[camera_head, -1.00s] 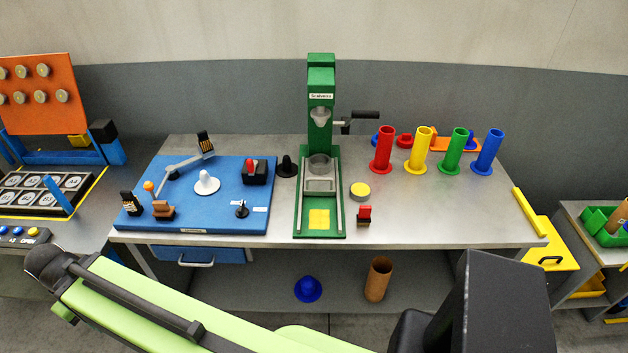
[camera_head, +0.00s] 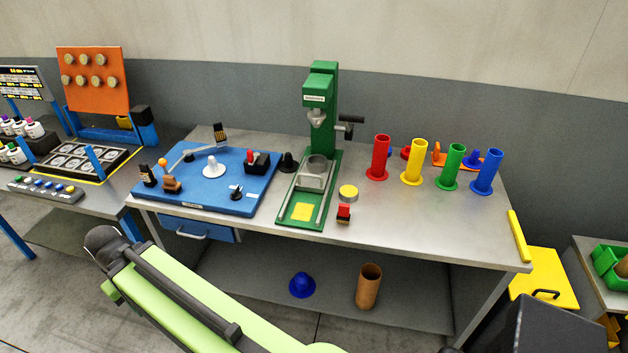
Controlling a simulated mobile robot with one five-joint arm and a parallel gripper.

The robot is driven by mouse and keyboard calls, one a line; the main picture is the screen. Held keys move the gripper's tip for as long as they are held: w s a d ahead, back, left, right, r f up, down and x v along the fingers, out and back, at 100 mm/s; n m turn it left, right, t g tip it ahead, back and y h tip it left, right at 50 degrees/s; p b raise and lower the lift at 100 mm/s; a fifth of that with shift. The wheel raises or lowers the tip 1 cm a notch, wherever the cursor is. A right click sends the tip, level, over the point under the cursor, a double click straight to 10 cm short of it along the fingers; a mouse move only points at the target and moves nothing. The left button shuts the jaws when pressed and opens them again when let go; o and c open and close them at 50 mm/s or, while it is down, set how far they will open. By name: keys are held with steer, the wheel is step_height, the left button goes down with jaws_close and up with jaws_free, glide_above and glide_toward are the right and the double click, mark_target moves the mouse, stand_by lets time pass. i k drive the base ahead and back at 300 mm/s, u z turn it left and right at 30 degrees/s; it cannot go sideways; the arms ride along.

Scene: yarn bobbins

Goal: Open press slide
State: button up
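The green press (camera_head: 322,110) stands upright at the back middle of the metal table. Its slide (camera_head: 312,178), a grey metal carriage with a round cup, sits on the rails of the green base (camera_head: 291,222), towards the back and below the press head. A dark lever handle (camera_head: 351,118) sticks out to the right of the press. My green and black arm crosses the lower part of the view, in front of the table. My gripper cannot be made out.
A blue board (camera_head: 205,190) with small fixtures lies left of the press. Red (camera_head: 378,158), yellow (camera_head: 414,162), green (camera_head: 451,167) and blue (camera_head: 487,171) tubes stand further right.

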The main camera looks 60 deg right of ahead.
mark_target(315, 169)
steer(key=z, duration=0.15)
steer(key=i, duration=0.9)
steer(key=u, duration=0.05)
